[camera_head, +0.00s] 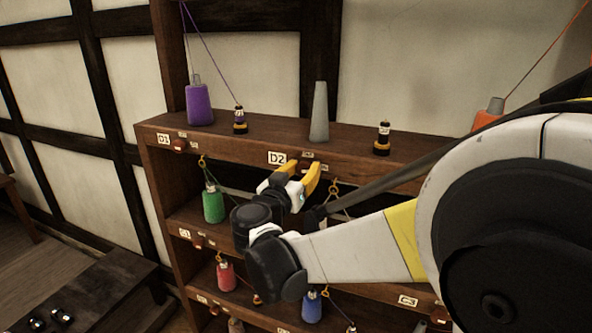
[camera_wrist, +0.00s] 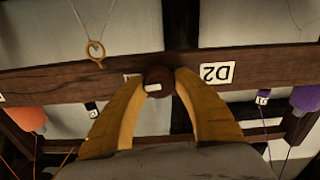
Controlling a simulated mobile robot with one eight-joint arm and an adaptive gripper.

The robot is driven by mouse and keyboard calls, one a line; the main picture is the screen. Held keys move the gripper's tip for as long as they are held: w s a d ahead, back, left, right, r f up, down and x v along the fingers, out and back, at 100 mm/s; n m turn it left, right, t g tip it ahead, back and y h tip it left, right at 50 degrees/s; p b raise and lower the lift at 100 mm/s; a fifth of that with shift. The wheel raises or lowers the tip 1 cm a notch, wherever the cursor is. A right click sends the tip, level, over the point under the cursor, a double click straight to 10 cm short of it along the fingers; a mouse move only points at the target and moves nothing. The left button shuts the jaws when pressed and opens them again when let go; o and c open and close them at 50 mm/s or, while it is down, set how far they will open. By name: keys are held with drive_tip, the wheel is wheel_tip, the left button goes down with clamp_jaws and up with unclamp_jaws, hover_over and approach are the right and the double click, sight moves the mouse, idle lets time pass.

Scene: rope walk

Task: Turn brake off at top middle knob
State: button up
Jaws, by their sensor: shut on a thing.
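The top middle knob is a small dark red round knob (camera_wrist: 158,80) on the top shelf's front edge, beside the D2 label (camera_wrist: 217,72). A pale bar marks its face, lying nearly level in the wrist view. My gripper (camera_wrist: 160,76) has its two yellow fingers closed on either side of the knob, touching it. In the head view my gripper (camera_head: 301,172) reaches up to the shelf edge just below the D2 label (camera_head: 277,158), and its fingers mostly hide the knob. Small plates sit beside the knob, too small to read.
On the top shelf (camera_head: 255,140) stand a purple spool (camera_head: 199,104), a grey cone (camera_head: 319,112) and an orange spool (camera_head: 489,113). A green spool (camera_head: 213,204) and a yellow hook (camera_head: 334,188) are below. The D1 knob (camera_head: 180,145) is to the left.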

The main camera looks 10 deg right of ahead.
drive_tip(key=n+b, duration=0.2)
drive_tip(key=n, duration=0.2)
drive_tip(key=shift+f, duration=0.1)
drive_tip(key=n+b, duration=0.1)
drive_tip(key=n, duration=0.3)
drive_tip(key=shift+w+a+n, duration=0.1)
drive_tip(key=shift+n, duration=0.3)
drive_tip(key=n+b, duration=0.1)
drive_tip(key=n, duration=0.3)
drive_tip(key=shift+b, duration=0.4)
drive_tip(key=shift+n+b, duration=0.35)
drive_tip(key=shift+n, duration=1.55)
drive_tip(key=o, duration=1.1)
drive_tip(key=shift+f, duration=0.1)
drive_tip(key=shift+o, duration=0.2)
